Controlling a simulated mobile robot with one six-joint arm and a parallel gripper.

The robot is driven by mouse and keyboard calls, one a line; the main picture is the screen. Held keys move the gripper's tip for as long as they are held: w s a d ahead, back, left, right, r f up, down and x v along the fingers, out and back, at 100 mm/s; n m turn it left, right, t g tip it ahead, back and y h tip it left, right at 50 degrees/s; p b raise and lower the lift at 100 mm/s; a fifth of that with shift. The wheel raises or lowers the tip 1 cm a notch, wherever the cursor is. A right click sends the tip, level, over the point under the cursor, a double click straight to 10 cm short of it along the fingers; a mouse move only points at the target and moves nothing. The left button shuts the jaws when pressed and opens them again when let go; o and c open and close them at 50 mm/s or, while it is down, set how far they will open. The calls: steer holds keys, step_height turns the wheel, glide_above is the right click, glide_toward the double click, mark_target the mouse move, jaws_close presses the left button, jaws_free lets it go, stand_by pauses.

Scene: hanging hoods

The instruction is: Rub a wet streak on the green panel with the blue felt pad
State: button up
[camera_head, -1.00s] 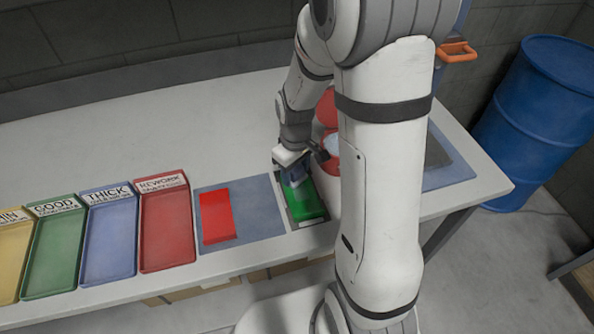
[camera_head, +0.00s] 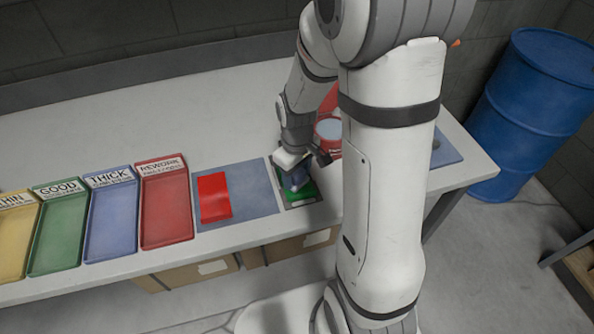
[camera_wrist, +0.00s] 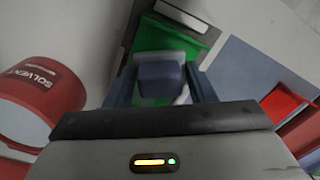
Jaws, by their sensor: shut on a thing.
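The green panel (camera_head: 308,192) lies in a dark-bordered place on the bench, at the right end of the grey-blue mat. It also shows in the wrist view (camera_wrist: 183,41). My gripper (camera_head: 294,173) is over it, pointing down, shut on the blue felt pad (camera_wrist: 160,78). The pad sits between my two fingers and covers part of the panel. I cannot tell for sure whether it touches the panel. A pale patch shows beside the pad in the wrist view; I cannot make out a wet streak.
A red solvent tin (camera_wrist: 38,82) stands close beside my gripper. A red panel (camera_head: 215,197) lies on the mat (camera_head: 250,190). Labelled trays, including the red rework tray (camera_head: 165,205), line the left front. A blue drum (camera_head: 530,110) stands beyond the bench's right end.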

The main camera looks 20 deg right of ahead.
steer(key=shift+w+r, duration=0.25)
steer(key=shift+r, duration=0.85)
steer(key=shift+r+p, duration=2.15)
steer(key=shift+r, duration=0.5)
steer(key=shift+d+f, duration=0.1)
